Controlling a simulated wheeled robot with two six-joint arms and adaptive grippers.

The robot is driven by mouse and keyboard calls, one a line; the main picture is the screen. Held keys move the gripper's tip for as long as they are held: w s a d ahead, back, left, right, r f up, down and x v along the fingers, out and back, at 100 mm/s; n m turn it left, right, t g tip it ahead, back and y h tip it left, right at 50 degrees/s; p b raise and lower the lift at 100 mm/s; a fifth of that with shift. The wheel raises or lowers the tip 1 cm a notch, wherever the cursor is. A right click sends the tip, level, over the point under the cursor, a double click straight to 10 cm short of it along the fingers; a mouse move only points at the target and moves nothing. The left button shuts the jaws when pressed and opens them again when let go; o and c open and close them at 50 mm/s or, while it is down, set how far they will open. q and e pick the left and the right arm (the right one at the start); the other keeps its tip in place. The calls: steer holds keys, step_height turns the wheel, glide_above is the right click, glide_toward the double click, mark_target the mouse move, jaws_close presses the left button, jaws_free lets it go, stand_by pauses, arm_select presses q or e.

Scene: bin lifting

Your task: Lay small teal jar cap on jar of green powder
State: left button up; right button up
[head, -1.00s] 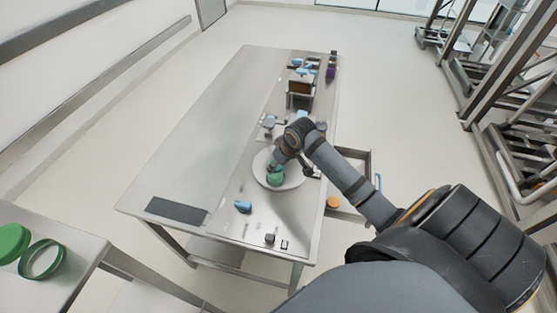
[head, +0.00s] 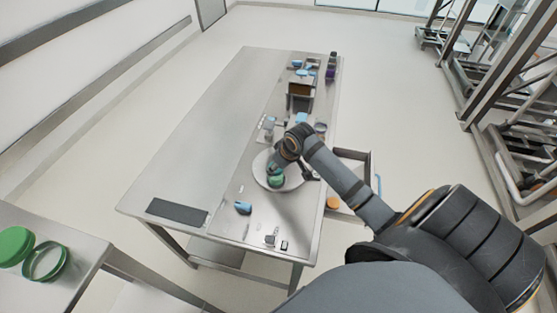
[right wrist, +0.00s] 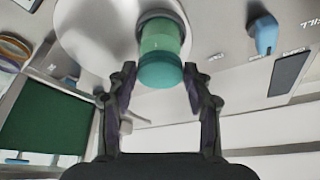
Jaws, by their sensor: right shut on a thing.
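The jar of green powder (right wrist: 160,38) stands on a round white plate (right wrist: 85,25) in the right wrist view. The small teal cap (right wrist: 160,73) is at the jar's near end, in line with it and seemingly touching; I cannot tell how well it is seated. My right gripper (right wrist: 160,80) has a finger on each side of the cap and is shut on it. In the head view the jar (head: 276,181) is a small green shape on the plate (head: 294,180), partly hidden by my right gripper (head: 275,171). My left gripper is out of view.
Green round pieces (head: 45,262) lie on another table.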

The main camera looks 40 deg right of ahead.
stand_by(0.4)
steer(key=o, duration=1.4)
steer(key=shift+c, duration=0.2)
step_height(320, 180, up, 6)
steer(key=p, duration=0.6)
steer(key=shift+f+p, duration=0.1)
steer(key=shift+p, duration=0.3)
steer(key=shift+r+p, duration=0.45)
steer(key=shift+r, duration=0.65)
steer(key=shift+s+f, duration=0.1)
